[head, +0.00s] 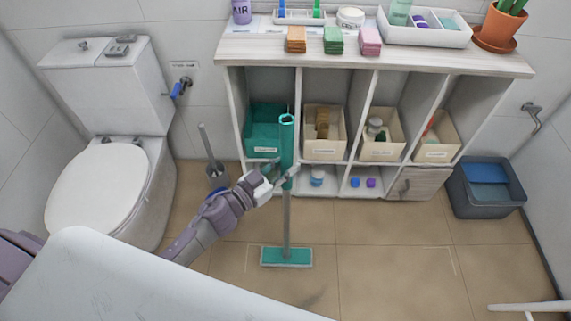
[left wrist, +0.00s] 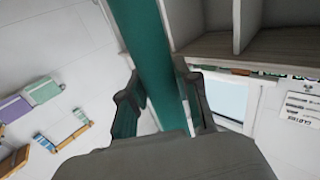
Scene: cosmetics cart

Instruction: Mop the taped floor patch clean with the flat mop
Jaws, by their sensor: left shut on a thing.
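The flat mop stands upright in the head view, with a teal upper handle (head: 287,140), a grey pole and a flat teal head (head: 286,256) on the tiled floor. My left gripper (head: 284,178) is shut on the lower part of the teal handle. In the left wrist view the handle (left wrist: 152,45) runs between the fingers of the left gripper (left wrist: 161,103). Faint pale tape-like lines (head: 454,262) show on the floor to the right. My right gripper is not in view.
A shelf unit (head: 375,52) with bins stands behind the mop. A toilet (head: 100,195) and toilet brush (head: 216,172) are left. A grey-blue tub (head: 487,195) stands right. A white rounded surface (head: 170,280) fills the lower left. Floor right of the mop is clear.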

